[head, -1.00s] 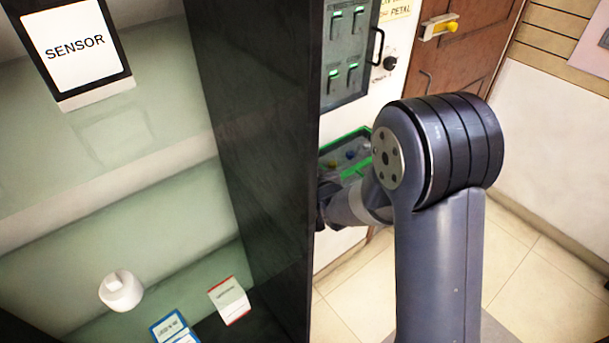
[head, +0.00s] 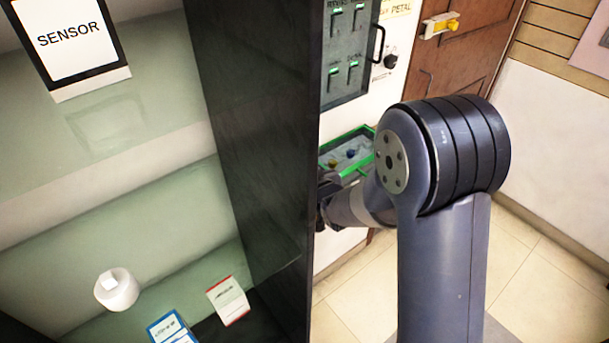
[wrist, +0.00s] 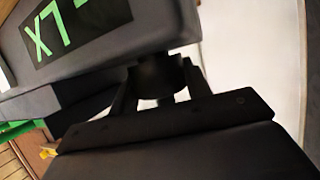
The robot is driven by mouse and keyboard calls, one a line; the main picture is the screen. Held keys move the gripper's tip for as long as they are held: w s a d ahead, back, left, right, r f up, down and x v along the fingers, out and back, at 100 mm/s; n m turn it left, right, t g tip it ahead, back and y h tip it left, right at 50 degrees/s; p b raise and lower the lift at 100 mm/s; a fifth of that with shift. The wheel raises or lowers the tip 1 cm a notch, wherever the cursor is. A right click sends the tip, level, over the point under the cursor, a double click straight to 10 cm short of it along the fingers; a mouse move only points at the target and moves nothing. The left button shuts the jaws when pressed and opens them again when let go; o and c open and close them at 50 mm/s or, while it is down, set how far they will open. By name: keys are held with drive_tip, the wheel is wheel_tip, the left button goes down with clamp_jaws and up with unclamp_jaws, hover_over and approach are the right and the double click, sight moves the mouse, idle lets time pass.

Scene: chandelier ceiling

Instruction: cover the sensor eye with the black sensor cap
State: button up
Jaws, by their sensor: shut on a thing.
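My gripper (wrist: 158,90) is shut on the black sensor cap (wrist: 156,76), a dark round piece between its fingers in the wrist view. In the head view my arm reaches left behind the dark upright panel, which hides the gripper and the cap. A framed sign reading SENSOR (head: 77,40) is at the upper left. A white rounded object (head: 117,290) sits on the pale green surface below it; I cannot tell whether it is the sensor eye.
The tall dark panel (head: 240,130) stands between the pale green shelving and my arm. A green-edged tray (head: 348,150) with small coloured items lies beyond my arm. Red-edged (head: 228,300) and blue-edged (head: 168,328) cards stand at lower left. Open tiled floor (head: 540,270) is at right.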

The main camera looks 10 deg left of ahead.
drive_tip(key=shift+f, duration=0.3)
drive_tip(key=o, duration=0.7)
drive_tip(key=shift+v, duration=5.5)
drive_tip(key=shift+w+f, duration=0.1)
drive_tip(key=x, duration=0.8)
drive_tip(key=shift+w+a, duration=0.15)
drive_tip(key=shift+w, duration=0.05)
drive_tip(key=shift+s, duration=0.1)
